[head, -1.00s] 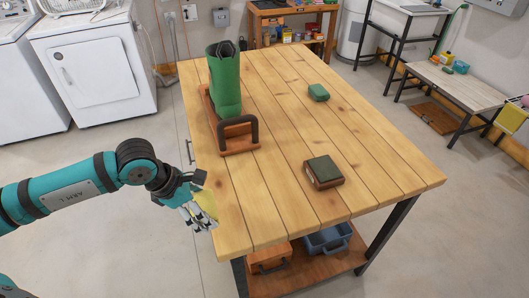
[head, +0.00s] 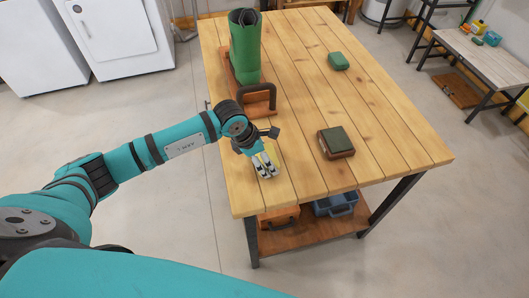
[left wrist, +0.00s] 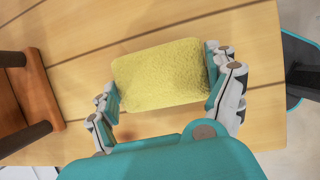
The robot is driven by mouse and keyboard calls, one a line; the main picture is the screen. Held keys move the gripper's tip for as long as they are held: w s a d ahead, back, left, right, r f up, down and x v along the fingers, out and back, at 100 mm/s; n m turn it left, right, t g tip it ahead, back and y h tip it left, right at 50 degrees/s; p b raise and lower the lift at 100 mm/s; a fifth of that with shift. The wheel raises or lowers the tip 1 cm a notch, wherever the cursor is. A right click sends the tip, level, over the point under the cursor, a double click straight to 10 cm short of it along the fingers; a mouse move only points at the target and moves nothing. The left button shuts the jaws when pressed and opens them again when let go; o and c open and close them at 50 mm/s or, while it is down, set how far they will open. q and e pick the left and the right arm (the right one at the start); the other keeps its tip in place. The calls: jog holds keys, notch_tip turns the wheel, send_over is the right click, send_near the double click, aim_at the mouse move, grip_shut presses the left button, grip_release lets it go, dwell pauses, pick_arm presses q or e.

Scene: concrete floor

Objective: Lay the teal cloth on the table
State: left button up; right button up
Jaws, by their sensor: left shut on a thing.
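My left gripper (head: 265,168) is over the near left part of the wooden table (head: 300,90). It is shut on a yellow, rough-textured block like a sponge (left wrist: 160,74), with one finger at each end in the left wrist view. I see no teal cloth in either view. My right gripper is not in view.
A green boot (head: 244,50) stands by a wooden carrier with a dark handle (head: 258,105) on the left. A dark green-topped box (head: 336,142) and a small green box (head: 338,61) lie farther right. The table's middle is clear. A blue bin (head: 336,204) sits on the lower shelf.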

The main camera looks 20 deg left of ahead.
pick_arm(q)
jog(key=o, duration=0.8)
jog(key=shift+b+v, duration=1.8)
jog(key=shift+v, duration=4.2)
